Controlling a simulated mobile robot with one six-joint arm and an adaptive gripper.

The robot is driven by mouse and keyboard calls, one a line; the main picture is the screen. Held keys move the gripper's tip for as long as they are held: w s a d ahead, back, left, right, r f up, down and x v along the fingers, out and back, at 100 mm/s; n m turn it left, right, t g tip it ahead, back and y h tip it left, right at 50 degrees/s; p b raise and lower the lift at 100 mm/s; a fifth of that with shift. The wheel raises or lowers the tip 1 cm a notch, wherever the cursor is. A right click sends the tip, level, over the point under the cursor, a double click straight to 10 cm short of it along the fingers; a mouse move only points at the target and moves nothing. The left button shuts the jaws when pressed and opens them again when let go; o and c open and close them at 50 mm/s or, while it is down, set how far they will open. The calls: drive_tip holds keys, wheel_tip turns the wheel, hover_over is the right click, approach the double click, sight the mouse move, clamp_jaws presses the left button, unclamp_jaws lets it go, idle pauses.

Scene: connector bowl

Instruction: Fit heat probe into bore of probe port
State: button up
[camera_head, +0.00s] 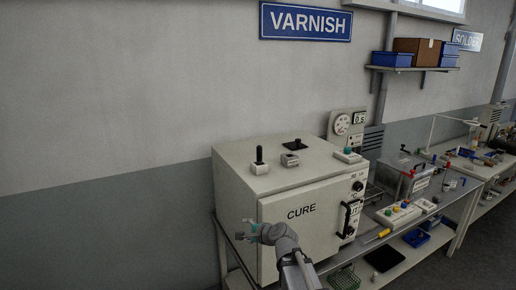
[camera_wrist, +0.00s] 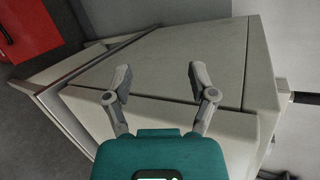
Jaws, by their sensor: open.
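On top of the cream CURE oven (camera_head: 318,192) a black upright handle (camera_head: 259,154) stands in a small white block (camera_head: 260,168); it looks like the heat probe, but its lower part is hidden. To its right is a second small block (camera_head: 290,160) with a dark top, which may be the probe port; its bore is too small to make out. My gripper (camera_head: 248,228) is in front of the oven's left front edge, below the top, apart from both blocks. In the wrist view my gripper (camera_wrist: 158,78) is open and empty, with the oven's pale surface (camera_wrist: 180,60) beyond its fingers.
The door handle (camera_head: 350,218) sticks out at the front right. A bench (camera_head: 400,222) with control boxes extends right. A red object (camera_wrist: 25,30) shows in the wrist view.

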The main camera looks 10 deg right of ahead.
drive_tip(key=w+d+r+m+t+p, duration=0.1)
drive_tip(key=w+r+m+t+p, duration=0.15)
drive_tip(key=r+m, duration=0.2)
drive_tip(key=w+d+r+m+t+p, duration=0.1)
drive_tip(key=w+d+r+m+p, duration=0.15)
drive_tip(key=r, duration=0.35)
drive_tip(key=m+t+h, duration=0.4)
drive_tip(key=m+h, duration=0.1)
drive_tip(key=m, duration=0.7)
approach(260, 163)
drive_tip(key=s, duration=0.1)
drive_tip(key=s+a, duration=0.1)
drive_tip(key=s, duration=0.1)
drive_tip(key=shift+s+a+r+g+p, duration=0.2)
drive_tip(key=shift+a+r+g+p, duration=0.05)
drive_tip(key=shift+a+r+p, duration=0.05)
drive_tip(key=shift+w+d+r+m+h, duration=0.15)
drive_tip(key=shift+d+m+h, duration=0.35)
drive_tip(key=shift+m, duration=0.3)
drive_tip(key=shift+w, duration=0.1)
drive_tip(key=shift+w+a, duration=0.1)
drive_tip(key=shift+w, duration=2.05)
drive_tip(key=shift+w+a, duration=0.15)
drive_tip(key=shift+w, duration=1.95)
drive_tip(key=shift+w, duration=2.6)
